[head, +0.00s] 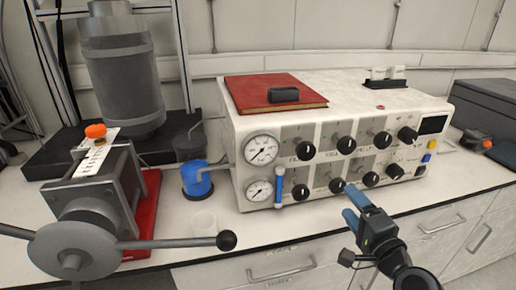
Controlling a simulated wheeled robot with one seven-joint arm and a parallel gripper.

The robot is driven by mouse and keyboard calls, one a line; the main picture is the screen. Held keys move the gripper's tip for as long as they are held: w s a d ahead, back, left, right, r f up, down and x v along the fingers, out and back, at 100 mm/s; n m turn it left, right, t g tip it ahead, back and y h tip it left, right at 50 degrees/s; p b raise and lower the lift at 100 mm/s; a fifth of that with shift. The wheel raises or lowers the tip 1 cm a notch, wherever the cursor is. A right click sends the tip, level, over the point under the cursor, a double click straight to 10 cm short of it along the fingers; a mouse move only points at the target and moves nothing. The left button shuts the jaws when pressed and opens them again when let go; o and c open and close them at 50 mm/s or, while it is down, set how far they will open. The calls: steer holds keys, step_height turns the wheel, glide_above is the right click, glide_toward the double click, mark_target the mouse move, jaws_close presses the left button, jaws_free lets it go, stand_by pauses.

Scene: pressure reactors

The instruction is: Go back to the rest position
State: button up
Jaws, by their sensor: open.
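My gripper (352,205) is in the lower right of the head view, with two blue fingers set apart and nothing between them. It is in front of the white control box (226,178), near its lower row of black knobs. Whether a finger touches the lowest knobs cannot be told from this view. The box has two round gauges (261,150) at its left, two rows of black knobs and a small dark screen (432,125) at its right.
A red book (262,92) lies on the box. At left stand a grey press with a black-knobbed lever (227,240), a metal cylinder (125,80) and a blue container (196,180). A dark case (490,105) is at right. Drawers (285,268) are below the bench.

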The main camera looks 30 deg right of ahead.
steer(key=s+a+f+n+g+y, duration=0.1)
steer(key=s+a+f+n, duration=0.1)
steer(key=s+a+n, duration=0.35)
steer(key=s+a+f+n+g, duration=0.1)
steer(key=s+a+f+n, duration=0.15)
steer(key=s+a, duration=0.45)
steer(key=s+a+r+n+y, duration=0.2)
steer(key=s+a+r+n, duration=0.1)
steer(key=s, duration=0.5)
steer(key=s+a+r+n+y, duration=0.2)
steer(key=s+a+n, duration=0.3)
steer(key=s+n, duration=0.3)
steer(key=shift+s+r+n+g, duration=0.3)
steer(key=shift+s+r, duration=0.4)
steer(key=shift+s, duration=0.1)
